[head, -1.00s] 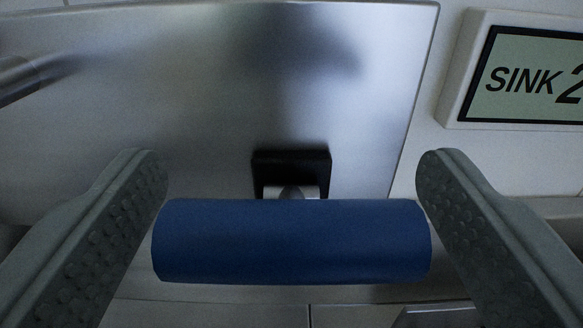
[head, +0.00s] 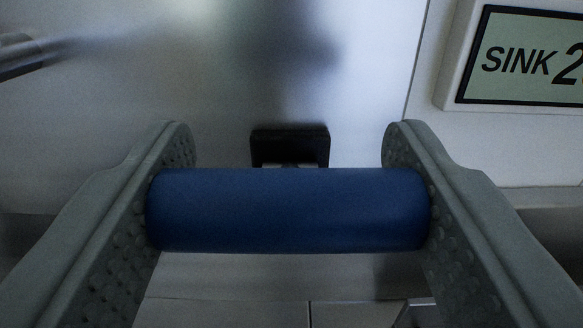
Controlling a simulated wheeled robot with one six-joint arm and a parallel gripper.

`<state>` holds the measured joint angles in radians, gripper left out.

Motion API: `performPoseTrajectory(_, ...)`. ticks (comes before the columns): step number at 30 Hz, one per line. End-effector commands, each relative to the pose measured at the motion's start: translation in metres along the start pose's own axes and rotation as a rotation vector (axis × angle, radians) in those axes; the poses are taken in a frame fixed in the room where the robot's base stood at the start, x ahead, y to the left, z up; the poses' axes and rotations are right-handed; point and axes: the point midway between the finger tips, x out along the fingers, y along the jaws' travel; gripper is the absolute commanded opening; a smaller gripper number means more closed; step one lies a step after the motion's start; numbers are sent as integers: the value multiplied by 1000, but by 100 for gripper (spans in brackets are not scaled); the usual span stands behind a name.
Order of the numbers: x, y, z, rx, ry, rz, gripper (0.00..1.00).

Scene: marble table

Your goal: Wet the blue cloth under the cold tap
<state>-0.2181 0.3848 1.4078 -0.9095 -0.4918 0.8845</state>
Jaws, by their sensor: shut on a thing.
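A smooth blue cylindrical bar (head: 288,210) lies level across the middle of the view. A black mount (head: 290,146) on the wall panel is right behind it, with a little bright metal between them. The bar looks like the handle of the cold tap. My gripper (head: 288,195) is shut on the bar, with one studded grey finger pressed against each end. No cloth is visible in the view.
A brushed metal panel (head: 180,110) fills the back. A metal tube (head: 28,55) juts in at the upper left. A framed sign (head: 525,60) reading "SINK 2" is at the upper right. Pale surfaces with seams lie below.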

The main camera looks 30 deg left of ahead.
Motion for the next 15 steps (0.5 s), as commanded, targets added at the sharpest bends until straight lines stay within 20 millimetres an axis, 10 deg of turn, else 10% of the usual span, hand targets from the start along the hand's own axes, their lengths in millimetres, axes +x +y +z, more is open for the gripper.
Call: performPoseTrajectory(15, -7, 1, 12, -1, 141, 7, 17)
